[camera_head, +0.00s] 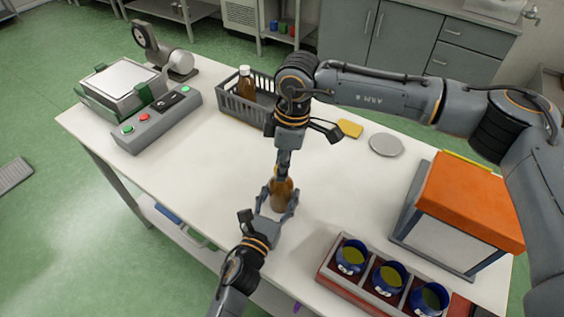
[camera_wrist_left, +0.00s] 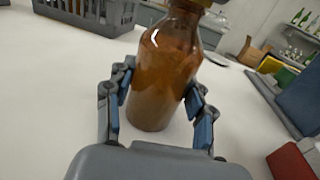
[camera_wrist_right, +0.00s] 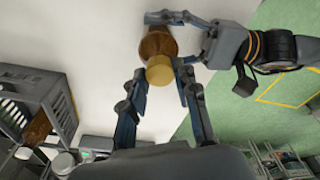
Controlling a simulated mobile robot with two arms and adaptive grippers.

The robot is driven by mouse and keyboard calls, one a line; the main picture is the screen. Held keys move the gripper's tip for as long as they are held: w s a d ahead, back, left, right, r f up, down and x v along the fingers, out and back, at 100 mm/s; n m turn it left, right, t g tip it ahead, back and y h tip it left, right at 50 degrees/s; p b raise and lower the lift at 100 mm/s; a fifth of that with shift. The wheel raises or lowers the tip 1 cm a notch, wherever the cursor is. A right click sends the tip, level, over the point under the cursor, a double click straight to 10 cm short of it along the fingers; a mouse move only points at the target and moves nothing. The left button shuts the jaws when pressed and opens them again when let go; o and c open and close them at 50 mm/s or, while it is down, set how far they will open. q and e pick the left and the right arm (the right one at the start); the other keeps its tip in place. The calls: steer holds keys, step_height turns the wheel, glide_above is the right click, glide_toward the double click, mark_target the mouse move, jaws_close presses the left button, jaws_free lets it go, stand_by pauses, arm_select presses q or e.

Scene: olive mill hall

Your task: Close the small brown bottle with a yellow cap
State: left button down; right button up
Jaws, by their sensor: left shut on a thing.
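The small brown bottle (camera_head: 283,192) stands upright on the white table. My left gripper (camera_head: 278,205) is shut on its body, with one finger on each side in the left wrist view (camera_wrist_left: 160,102). The yellow cap (camera_wrist_right: 160,69) is at the bottle's mouth; whether it is seated or screwed down cannot be told. My right gripper (camera_wrist_right: 161,82) points down from above, its fingers open on either side of the cap with small gaps. In the head view the right gripper (camera_head: 282,166) mostly hides the cap.
A grey basket (camera_head: 232,105) with another brown bottle (camera_head: 246,82) stands behind. A control box (camera_head: 155,118) is at left. A yellow sponge (camera_head: 350,128) and a grey disc (camera_head: 386,145) lie behind right. An orange-topped box (camera_head: 470,200) and a tray of blue cups (camera_head: 325,272) stand at right.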

steer(key=o, duration=0.4)
steer(key=shift+o, duration=0.2)
steer(key=shift+r, duration=2.3)
steer(key=shift+c, duration=0.4)
